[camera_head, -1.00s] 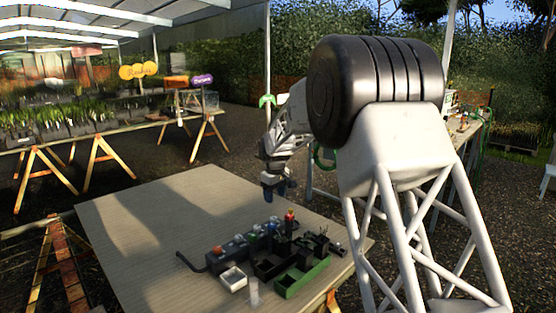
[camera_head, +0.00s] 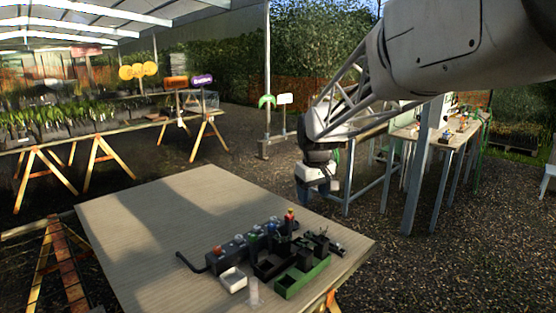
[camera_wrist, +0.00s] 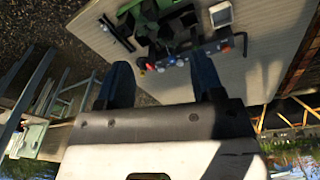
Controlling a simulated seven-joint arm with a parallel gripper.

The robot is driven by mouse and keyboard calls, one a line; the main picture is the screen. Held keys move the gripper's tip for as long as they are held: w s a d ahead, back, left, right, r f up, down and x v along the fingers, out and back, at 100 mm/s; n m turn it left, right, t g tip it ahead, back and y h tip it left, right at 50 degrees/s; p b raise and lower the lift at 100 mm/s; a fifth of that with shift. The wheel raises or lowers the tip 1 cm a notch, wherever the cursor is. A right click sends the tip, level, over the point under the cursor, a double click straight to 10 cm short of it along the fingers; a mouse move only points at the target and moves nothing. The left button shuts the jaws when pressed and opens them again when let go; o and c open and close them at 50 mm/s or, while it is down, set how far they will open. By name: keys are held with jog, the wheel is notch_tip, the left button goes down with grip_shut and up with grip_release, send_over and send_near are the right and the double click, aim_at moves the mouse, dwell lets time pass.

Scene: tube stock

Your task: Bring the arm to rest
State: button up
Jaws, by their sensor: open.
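My gripper (camera_head: 318,188) hangs in the air beyond the far right edge of the near table (camera_head: 150,215) in the head view. In the wrist view its two blue fingers (camera_wrist: 163,82) stand well apart with nothing between them. The arm reaches in from the upper right. Tubes with coloured caps, black and green trays and a small white tray sit together on the table, clear of the gripper.
A green tray (camera_head: 303,278), a white tray (camera_head: 233,279) and a clear cup (camera_head: 254,292) stand near the table's front right. The table's left half is bare. Another wooden bench (camera_head: 440,133) stands behind the arm at the right.

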jog(key=s+d+f+m, duration=0.1)
jog(key=s+d+m, duration=0.1)
jog(key=s, duration=1.1)
jog(key=s+d+f+m, duration=0.1)
jog(key=s+d, duration=0.3)
jog(key=s, duration=0.9)
jog(key=s+d+f+m+t, duration=0.1)
jog(key=s+d+f+m, duration=0.1)
jog(key=s, duration=1.1)
jog(key=shift+d+m, duration=0.3)
jog(key=shift+d, duration=0.1)
